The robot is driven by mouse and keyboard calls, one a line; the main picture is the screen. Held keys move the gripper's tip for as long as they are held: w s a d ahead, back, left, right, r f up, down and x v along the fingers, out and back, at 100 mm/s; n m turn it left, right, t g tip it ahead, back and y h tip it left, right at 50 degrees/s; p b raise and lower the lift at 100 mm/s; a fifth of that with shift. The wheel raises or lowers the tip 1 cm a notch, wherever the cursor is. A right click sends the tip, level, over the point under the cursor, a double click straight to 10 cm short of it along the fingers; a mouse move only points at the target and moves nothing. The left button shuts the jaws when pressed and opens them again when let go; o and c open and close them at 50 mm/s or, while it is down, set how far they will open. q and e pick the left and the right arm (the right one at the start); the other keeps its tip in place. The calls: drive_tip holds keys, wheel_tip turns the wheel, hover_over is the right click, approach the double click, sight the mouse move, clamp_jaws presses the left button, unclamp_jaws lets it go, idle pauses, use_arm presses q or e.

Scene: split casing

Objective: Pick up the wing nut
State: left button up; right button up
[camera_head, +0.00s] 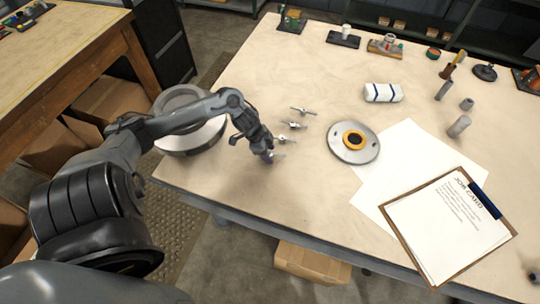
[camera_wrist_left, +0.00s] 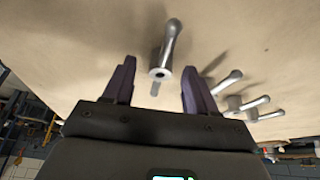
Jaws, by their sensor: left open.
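Several small metal wing nuts lie in a slanting row on the table. The nearest wing nut (camera_head: 278,156) is right at my left gripper (camera_head: 267,156). In the left wrist view my left gripper (camera_wrist_left: 158,88) is open, and a wing nut (camera_wrist_left: 166,48) with its round hub and one long wing shows between and just beyond its fingers. I cannot tell whether the fingers touch it. Three other wing nuts (camera_head: 283,139), (camera_head: 293,125), (camera_head: 303,111) lie farther back. They also show right of the fingers in the left wrist view (camera_wrist_left: 247,103). My right gripper is not in view.
A round metal cover (camera_head: 341,155) with an orange ring lies right of the nuts. A large round casing part (camera_head: 176,143) sits behind my left arm. Paper (camera_head: 405,160), a clipboard (camera_head: 448,230) and a rolled cloth (camera_head: 383,92) lie rightward. The table front (camera_head: 255,187) is clear.

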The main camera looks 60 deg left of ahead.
use_arm(q)
clamp_jaws()
drive_tip(key=shift+r, duration=0.1)
